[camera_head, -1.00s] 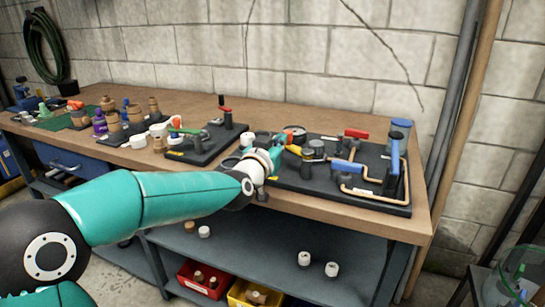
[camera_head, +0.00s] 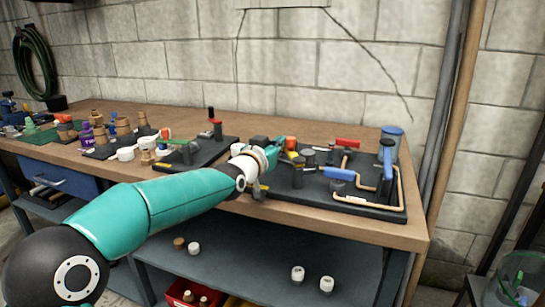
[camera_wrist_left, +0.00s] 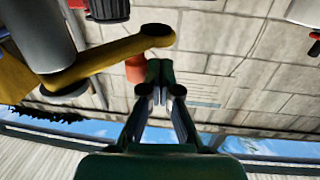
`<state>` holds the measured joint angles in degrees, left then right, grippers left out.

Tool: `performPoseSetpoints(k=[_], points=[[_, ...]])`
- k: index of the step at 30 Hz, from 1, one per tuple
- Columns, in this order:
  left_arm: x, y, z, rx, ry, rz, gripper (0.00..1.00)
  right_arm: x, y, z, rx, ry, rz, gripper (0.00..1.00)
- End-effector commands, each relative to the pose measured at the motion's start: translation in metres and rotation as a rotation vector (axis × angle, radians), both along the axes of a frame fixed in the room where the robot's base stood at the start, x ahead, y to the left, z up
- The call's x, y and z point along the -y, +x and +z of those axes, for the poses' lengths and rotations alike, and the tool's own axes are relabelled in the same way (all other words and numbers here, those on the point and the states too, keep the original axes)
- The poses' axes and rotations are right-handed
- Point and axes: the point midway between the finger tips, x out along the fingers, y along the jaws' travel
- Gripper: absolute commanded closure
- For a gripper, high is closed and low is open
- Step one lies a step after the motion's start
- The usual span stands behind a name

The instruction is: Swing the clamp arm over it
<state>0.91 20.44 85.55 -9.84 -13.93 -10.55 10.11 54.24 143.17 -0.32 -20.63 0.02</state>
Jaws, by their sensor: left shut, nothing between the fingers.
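The yellow clamp arm (camera_wrist_left: 105,57) shows large at the left of the left wrist view. An orange-red piece (camera_wrist_left: 136,69) sits by its rounded end, beside my fingertips. In the head view only a small yellow-orange part of it (camera_head: 292,153) shows past my gripper. My right gripper is out of view.
The board carries copper pipes (camera_head: 362,203), a blue lever (camera_head: 341,174), a red lever (camera_head: 348,142) and dark posts. Another black board (camera_head: 200,155) and several fittings lie left. The bench's back strip is clear.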

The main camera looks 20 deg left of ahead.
Motion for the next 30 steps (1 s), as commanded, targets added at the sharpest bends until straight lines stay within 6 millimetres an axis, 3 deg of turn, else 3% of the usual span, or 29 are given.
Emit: performPoseSetpoints(k=[30], points=[[0.0047,0.0079,-0.0013,0.002,0.002,-0.004,1.00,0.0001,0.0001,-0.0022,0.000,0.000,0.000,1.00]])
